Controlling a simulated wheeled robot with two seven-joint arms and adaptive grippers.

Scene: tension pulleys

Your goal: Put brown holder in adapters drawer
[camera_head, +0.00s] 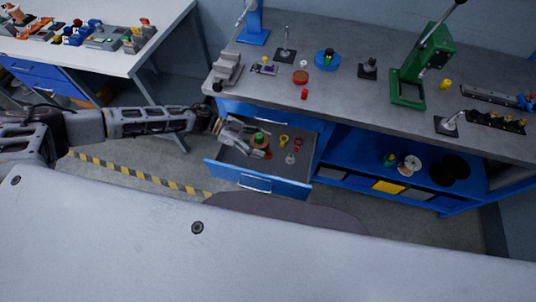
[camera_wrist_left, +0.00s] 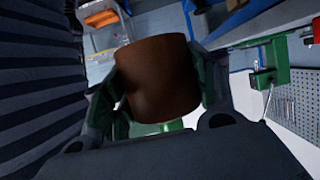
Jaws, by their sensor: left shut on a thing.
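The brown holder (camera_wrist_left: 157,78) is a short dark brown cylinder. It sits between the green-padded fingers of my left gripper (camera_wrist_left: 158,92) in the left wrist view, and the gripper is shut on it. In the head view my left gripper (camera_head: 258,146) is over the open blue drawer (camera_head: 230,174) under the bench, near its left part. Yellow (camera_head: 284,141) and red (camera_head: 298,144) adapters and a grey piece (camera_head: 290,158) lie in the drawer, to the right. My right gripper is not in view.
The grey bench (camera_head: 340,98) above carries a green press (camera_head: 408,88), a blue round fixture (camera_head: 327,59) and small parts. A blue shelf (camera_head: 345,165) with spools lies right of the drawer. Another table (camera_head: 150,55) stands at upper left.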

